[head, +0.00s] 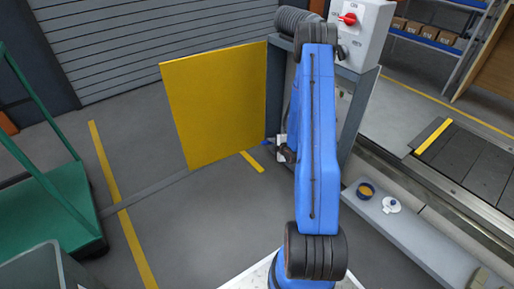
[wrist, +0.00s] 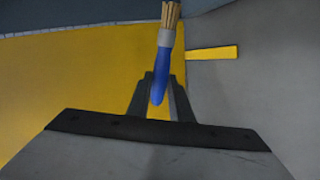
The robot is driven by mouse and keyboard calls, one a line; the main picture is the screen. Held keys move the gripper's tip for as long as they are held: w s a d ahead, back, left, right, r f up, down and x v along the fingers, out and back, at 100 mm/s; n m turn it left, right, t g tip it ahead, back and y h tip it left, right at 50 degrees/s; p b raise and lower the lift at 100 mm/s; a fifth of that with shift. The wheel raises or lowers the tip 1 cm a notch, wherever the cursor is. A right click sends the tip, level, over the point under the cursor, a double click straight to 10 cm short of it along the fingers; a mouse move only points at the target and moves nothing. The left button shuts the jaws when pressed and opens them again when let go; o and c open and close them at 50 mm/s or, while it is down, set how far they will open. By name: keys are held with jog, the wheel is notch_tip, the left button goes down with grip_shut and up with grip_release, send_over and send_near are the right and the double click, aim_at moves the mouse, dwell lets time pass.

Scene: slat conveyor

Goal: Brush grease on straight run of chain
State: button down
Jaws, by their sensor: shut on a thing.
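My gripper (wrist: 160,97) is shut on the blue handle of a brush (wrist: 161,82). The brush has a grey ferrule and tan bristles, and its bristle end points to the top of the wrist view, where the tips are cut off. In the head view my arm hides most of the gripper. An open tin (head: 366,190) with blue sides and amber contents stands on a grey ledge. A white lid (head: 391,205) with a blue spot lies beside it. I cannot make out the chain in either view.
A yellow panel (head: 215,105) stands swung out from a grey frame (head: 357,110). A white box with a red switch (head: 348,19) sits on top. A slat conveyor (head: 470,160) runs at right. A green cart (head: 50,205) stands at left. Floor between is clear.

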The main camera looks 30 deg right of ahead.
jog(key=shift+s+d, duration=0.15)
jog(key=shift+d, duration=1.4)
jog(key=shift+s+d, duration=0.2)
jog(key=shift+d, duration=1.4)
jog(key=shift+s+d, duration=0.15)
jog(key=shift+d, duration=1.4)
jog(key=shift+w+d, duration=0.1)
jog(key=shift+d, duration=0.75)
jog(key=shift+r, duration=0.1)
notch_tip(320, 180, up, 20)
dwell(0.5)
jog(key=shift+f, duration=1.85)
